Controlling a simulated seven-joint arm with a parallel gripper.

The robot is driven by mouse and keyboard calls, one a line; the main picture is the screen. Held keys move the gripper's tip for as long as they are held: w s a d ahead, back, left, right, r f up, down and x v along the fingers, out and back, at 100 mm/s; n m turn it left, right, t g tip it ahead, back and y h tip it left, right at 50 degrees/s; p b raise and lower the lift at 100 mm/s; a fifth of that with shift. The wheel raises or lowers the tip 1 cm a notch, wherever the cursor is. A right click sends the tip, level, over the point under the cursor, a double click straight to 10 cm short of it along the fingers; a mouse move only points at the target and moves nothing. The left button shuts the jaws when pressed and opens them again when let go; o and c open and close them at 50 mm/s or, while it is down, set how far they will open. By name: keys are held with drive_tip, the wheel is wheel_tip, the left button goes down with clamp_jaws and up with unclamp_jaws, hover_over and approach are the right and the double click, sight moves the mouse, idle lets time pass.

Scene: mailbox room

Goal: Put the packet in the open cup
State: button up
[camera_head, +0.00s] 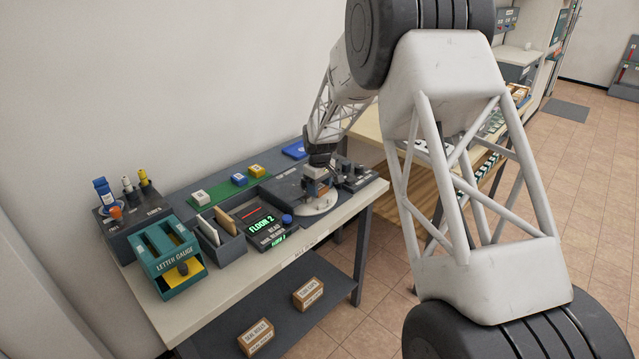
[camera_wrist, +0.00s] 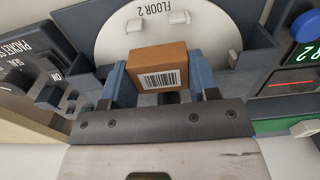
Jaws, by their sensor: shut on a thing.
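The packet (camera_wrist: 158,72) is a small brown box with a white barcode label facing the wrist camera. My gripper (camera_wrist: 161,80) has its two blue fingers on either side of the packet and is shut on it. In the head view my gripper (camera_head: 319,189) is at the right part of the worktop, over a white round plate (camera_head: 318,206). In the wrist view this plate (camera_wrist: 165,28) lies beyond the packet, reads "FLOOR 2" and carries small white blocks. I cannot make out an open cup; the arm and packet hide part of the plate.
A dark panel with knobs (camera_head: 357,177) is right of the plate. A display (camera_head: 262,226) reading "FLOOR 2" and a blue button (camera_head: 287,219) are left of it. A teal letter gauge (camera_head: 168,257) stands further left. Boxes sit on the shelf below.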

sight(319, 203)
drive_tip(key=shift+f, duration=0.55)
drive_tip(key=shift+f, duration=1.5)
idle(1.6)
drive_tip(key=o, duration=1.2)
drive_tip(key=shift+o, duration=0.2)
drive_tip(key=shift+r, duration=0.1)
drive_tip(key=shift+r, duration=2.95)
